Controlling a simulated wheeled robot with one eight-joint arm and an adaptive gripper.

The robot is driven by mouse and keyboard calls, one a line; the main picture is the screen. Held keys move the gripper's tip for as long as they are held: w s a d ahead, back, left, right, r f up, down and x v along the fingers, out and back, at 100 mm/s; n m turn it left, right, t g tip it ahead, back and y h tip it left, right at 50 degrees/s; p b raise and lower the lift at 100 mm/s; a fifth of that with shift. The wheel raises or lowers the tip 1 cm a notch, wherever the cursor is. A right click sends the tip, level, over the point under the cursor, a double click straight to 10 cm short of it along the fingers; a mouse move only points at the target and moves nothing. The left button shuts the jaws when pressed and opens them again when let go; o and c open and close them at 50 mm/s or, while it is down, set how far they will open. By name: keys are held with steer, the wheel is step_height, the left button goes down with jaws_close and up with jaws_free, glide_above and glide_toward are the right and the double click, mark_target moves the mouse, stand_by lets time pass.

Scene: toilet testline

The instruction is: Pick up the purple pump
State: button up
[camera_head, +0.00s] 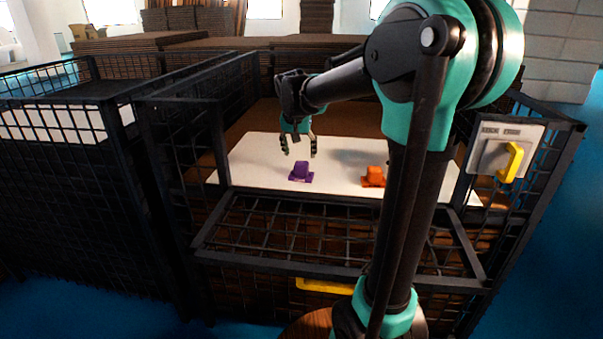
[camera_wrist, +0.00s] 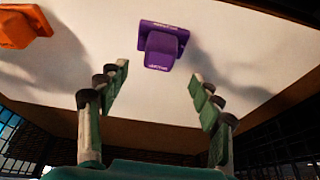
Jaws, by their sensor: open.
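The purple pump (camera_head: 301,172) sits on a white board (camera_head: 345,151) inside a mesh cage. In the wrist view the purple pump (camera_wrist: 162,46) lies ahead of the fingertips, between the lines of the two fingers. My gripper (camera_head: 299,153) hangs above the board, a little behind and above the pump in the head view. It also shows in the wrist view (camera_wrist: 160,78), with its fingers spread wide apart and nothing between them. The pump appears apart from the fingers.
An orange pump (camera_head: 373,176) sits right of the purple one, and at the upper left of the wrist view (camera_wrist: 20,27). Black mesh cage walls surround the board, with a lowered front panel (camera_head: 330,238). A yellow-handled latch (camera_head: 513,162) is at the right post.

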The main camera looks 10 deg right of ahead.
mark_target(301, 163)
steer(key=shift+x, duration=3.9)
steer(key=shift+s, duration=0.15)
steer(key=shift+c, duration=0.5)
jaws_close()
